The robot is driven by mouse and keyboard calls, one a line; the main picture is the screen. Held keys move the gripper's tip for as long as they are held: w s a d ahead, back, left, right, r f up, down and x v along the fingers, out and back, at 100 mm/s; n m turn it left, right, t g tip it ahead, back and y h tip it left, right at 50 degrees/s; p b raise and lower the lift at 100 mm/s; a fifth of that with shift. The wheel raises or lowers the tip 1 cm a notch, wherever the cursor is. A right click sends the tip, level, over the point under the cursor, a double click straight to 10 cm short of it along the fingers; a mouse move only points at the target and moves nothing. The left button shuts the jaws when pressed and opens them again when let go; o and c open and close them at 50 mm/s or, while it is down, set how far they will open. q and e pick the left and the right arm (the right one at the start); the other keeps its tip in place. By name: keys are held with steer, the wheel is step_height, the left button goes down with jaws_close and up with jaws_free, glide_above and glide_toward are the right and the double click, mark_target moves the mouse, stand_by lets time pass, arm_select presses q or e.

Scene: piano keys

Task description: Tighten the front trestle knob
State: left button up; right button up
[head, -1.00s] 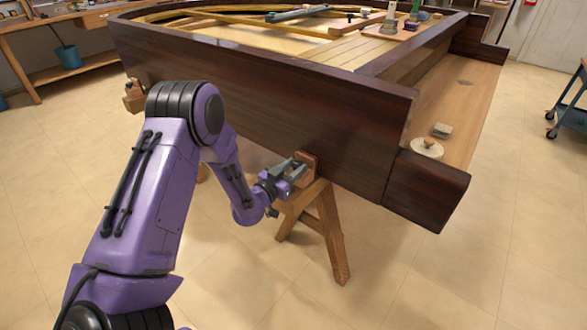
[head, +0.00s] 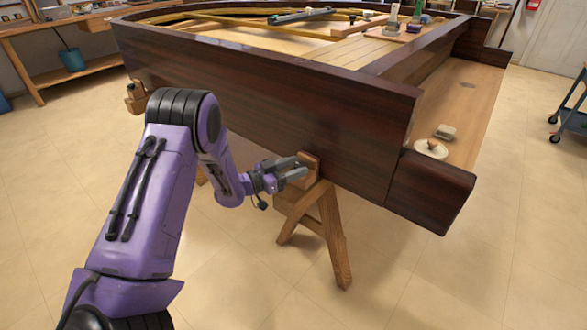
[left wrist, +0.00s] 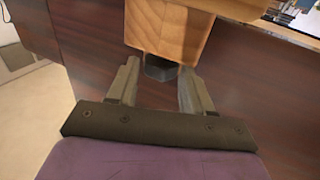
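The front trestle (head: 322,225) is a wooden stand under the near corner of the dark piano case. Its top block (left wrist: 165,28) fills the upper middle of the left wrist view. A dark, faceted knob (left wrist: 160,68) shows under that block, between my finger ends. In the head view the knob is hidden by my left gripper (head: 296,170), which is beside the trestle top. The left fingers are apart, one on each side of the knob, with a small gap seen at the left; contact is not clear. My right gripper is in neither view.
The piano case (head: 265,110) stands close behind the gripper. A second wooden support (head: 136,96) shows at its far left end. A round pale piece (head: 431,149) and a small block (head: 446,132) lie on the keybed. The floor around the trestle is clear.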

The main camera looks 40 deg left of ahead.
arm_select(q)
steer(key=shift+o, duration=0.7)
steer(key=shift+s, duration=0.1)
steer(key=v, duration=1)
steer(key=shift+s, duration=0.2)
steer(key=shift+a, duration=0.1)
